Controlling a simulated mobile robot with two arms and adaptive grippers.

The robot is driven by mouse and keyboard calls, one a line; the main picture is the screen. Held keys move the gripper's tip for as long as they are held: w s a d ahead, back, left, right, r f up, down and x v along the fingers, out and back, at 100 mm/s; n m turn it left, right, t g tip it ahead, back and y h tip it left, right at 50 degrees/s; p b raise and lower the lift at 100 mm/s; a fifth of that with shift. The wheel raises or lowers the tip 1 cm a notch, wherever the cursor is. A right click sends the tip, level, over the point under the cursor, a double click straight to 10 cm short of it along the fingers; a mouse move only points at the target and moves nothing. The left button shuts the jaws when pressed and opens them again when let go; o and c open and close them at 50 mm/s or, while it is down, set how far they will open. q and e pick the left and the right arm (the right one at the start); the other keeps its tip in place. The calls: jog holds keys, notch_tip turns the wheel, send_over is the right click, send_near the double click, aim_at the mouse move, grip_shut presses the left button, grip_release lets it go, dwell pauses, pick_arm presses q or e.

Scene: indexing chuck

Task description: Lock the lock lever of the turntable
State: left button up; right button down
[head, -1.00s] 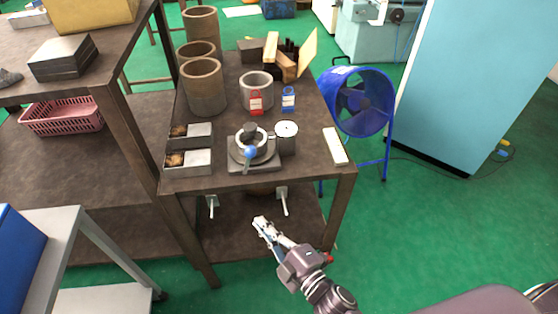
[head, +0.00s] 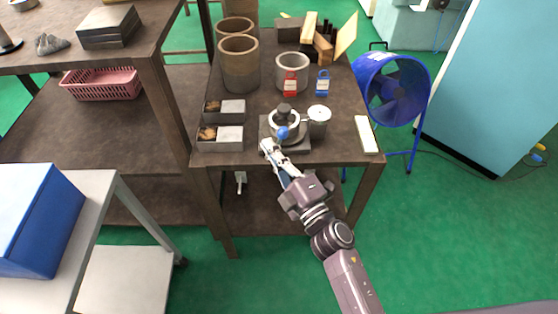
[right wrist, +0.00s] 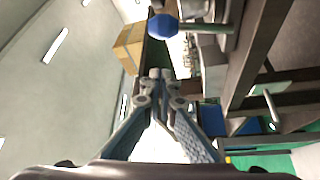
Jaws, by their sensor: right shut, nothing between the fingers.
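The turntable (head: 304,144) is a grey round device on a square base near the front edge of the brown table. A lever with a blue ball knob (head: 282,132) points from it toward the front. In the right wrist view the blue knob (right wrist: 163,27) and its grey rod (right wrist: 207,28) show at the top, beyond the fingertips. My right gripper (head: 268,146) is shut and empty, just in front and left of the knob in the head view. In the right wrist view its fingertips (right wrist: 159,73) are together, apart from the knob. My left gripper is not in view.
A lidded metal cup (head: 319,116) stands right of the turntable. A white block (head: 366,134) lies at the right edge. A blue fan (head: 397,90) stands beyond.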

aim_at(283, 136)
jog(key=shift+w+d+f, duration=0.25)
jog(key=shift+w+d, duration=0.3)
jog(key=shift+d, duration=0.1)
jog(key=shift+w+d+f, duration=0.25)
jog(key=shift+w+d, duration=0.25)
jog(key=shift+d, duration=0.1)
jog(key=d+m+b, duration=0.1)
jog(key=b, duration=0.2)
jog(key=shift+w+d+f+m+t, duration=0.15)
jog(key=shift+d+f+m+t, duration=0.2)
jog(key=shift+m+t, duration=0.05)
jog(key=shift+d, duration=0.1)
jog(key=shift+h, duration=0.3)
jog(key=shift+r, duration=0.1)
